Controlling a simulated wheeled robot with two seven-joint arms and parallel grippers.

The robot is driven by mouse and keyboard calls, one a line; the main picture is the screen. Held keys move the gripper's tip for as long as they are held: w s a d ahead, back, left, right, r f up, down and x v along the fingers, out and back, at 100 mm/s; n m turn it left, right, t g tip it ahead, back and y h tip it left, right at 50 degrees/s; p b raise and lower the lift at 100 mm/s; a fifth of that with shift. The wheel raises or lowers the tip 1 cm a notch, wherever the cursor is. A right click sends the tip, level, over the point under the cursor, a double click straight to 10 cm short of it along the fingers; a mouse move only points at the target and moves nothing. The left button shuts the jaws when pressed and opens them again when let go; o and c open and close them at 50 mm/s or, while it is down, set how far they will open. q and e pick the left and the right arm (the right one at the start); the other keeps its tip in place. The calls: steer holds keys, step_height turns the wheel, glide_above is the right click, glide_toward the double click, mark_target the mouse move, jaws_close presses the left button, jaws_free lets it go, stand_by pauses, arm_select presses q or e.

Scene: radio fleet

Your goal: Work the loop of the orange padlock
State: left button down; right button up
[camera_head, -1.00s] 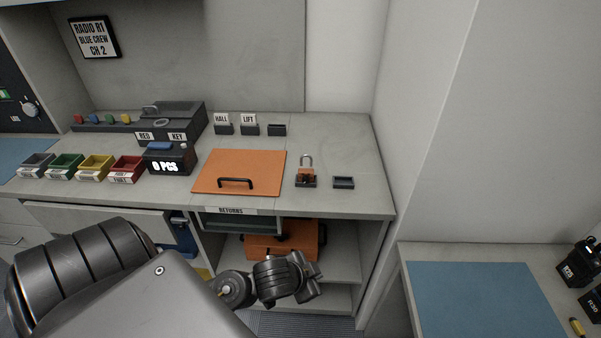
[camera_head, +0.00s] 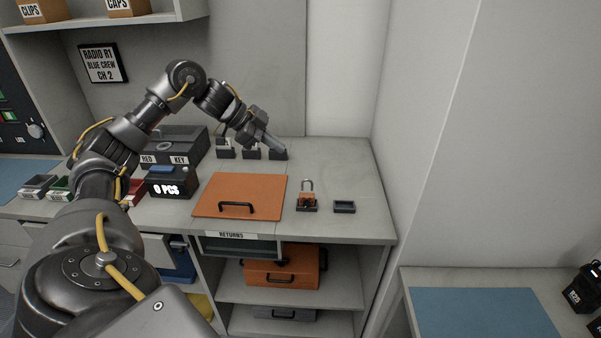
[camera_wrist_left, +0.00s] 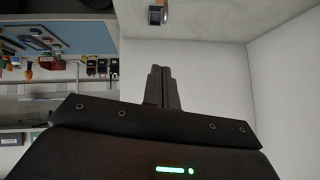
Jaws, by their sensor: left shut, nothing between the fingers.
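The orange padlock (camera_head: 307,201) stands upright on a small dark holder on the counter, right of the orange panel. Its silver loop (camera_head: 307,185) sticks up from the body; I cannot tell whether it is latched. My left gripper (camera_head: 277,147) is above the back of the counter, up and left of the padlock and apart from it. Its fingers also show in the left wrist view (camera_wrist_left: 162,88), shut together with nothing between them. My right gripper is not in view.
An orange panel (camera_head: 240,192) with a black handle lies left of the padlock. A small dark tray (camera_head: 344,207) sits to its right. Small dark holders stand behind my left gripper at the back. A grey wall (camera_head: 420,130) bounds the counter on the right.

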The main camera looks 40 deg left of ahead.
arm_select(q)
steer(key=shift+a+r, duration=0.2)
steer(key=shift+a, duration=0.05)
steer(key=p+x, duration=0.1)
steer(key=x, duration=0.3)
steer(key=a+f+p+x, duration=0.1)
steer(key=p+x, duration=0.1)
steer(key=x, duration=0.2)
steer(key=s+f+p+x, duration=0.1)
steer(key=x, duration=0.3)
steer(key=shift+w+a+f, duration=0.15)
steer(key=shift+f, duration=0.15)
